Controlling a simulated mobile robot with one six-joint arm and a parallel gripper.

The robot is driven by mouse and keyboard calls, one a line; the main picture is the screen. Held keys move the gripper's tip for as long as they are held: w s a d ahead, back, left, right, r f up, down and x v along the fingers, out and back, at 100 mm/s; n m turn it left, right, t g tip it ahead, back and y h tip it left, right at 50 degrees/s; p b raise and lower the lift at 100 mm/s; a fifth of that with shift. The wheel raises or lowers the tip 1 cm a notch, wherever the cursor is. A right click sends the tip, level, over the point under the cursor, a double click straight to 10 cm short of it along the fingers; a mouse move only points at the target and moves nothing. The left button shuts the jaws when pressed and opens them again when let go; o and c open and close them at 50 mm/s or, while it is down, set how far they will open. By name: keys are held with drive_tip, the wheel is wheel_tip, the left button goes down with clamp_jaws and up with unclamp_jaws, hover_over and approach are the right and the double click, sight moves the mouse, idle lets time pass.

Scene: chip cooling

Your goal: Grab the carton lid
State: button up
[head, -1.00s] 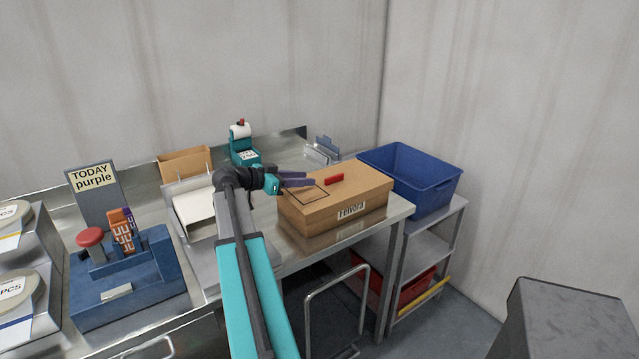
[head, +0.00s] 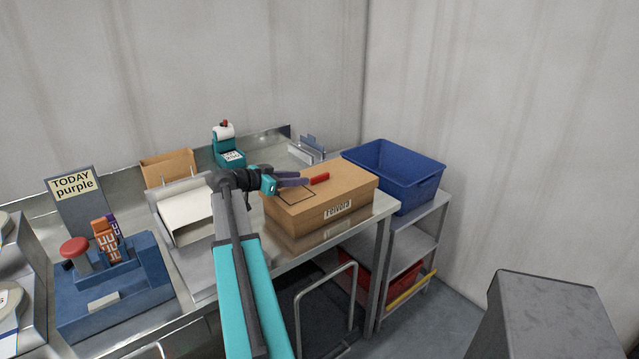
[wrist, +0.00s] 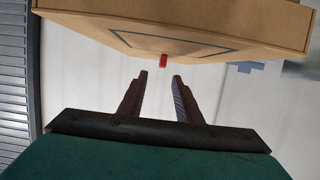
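The carton (head: 325,213), labelled "Felvora", stands on the right end of the metal bench. Its brown lid (head: 345,180) is on top, with a red handle (head: 320,178) and a dark outlined rectangle. In the wrist view the lid (wrist: 250,42) fills the top, and the red handle (wrist: 163,60) lies just ahead of the fingertips. My gripper (head: 307,182) points at the handle from the left, above the lid. In the wrist view my gripper (wrist: 160,74) is open, its two dark purple fingers apart with nothing between them.
A blue bin (head: 395,175) stands on a shelf right of the carton. A teal label printer (head: 227,147) is behind my arm. A blue stand with a red button (head: 74,247) and a sign "TODAY purple" (head: 73,184) are at left.

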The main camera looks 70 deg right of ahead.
sight(313, 178)
drive_tip(key=shift+p+x, duration=0.35)
drive_tip(key=shift+x, duration=1.5)
drive_tip(key=shift+w+p+x, duration=0.15)
drive_tip(key=shift+p+x, duration=0.55)
drive_tip(key=shift+x, duration=0.4)
drive_tip(key=shift+w+p+x, duration=0.15)
drive_tip(key=shift+p+x, duration=0.5)
drive_tip(key=shift+x, duration=0.45)
drive_tip(key=shift+s+d+f, duration=0.25)
drive_tip(key=shift+d, duration=0.15)
clamp_jaws()
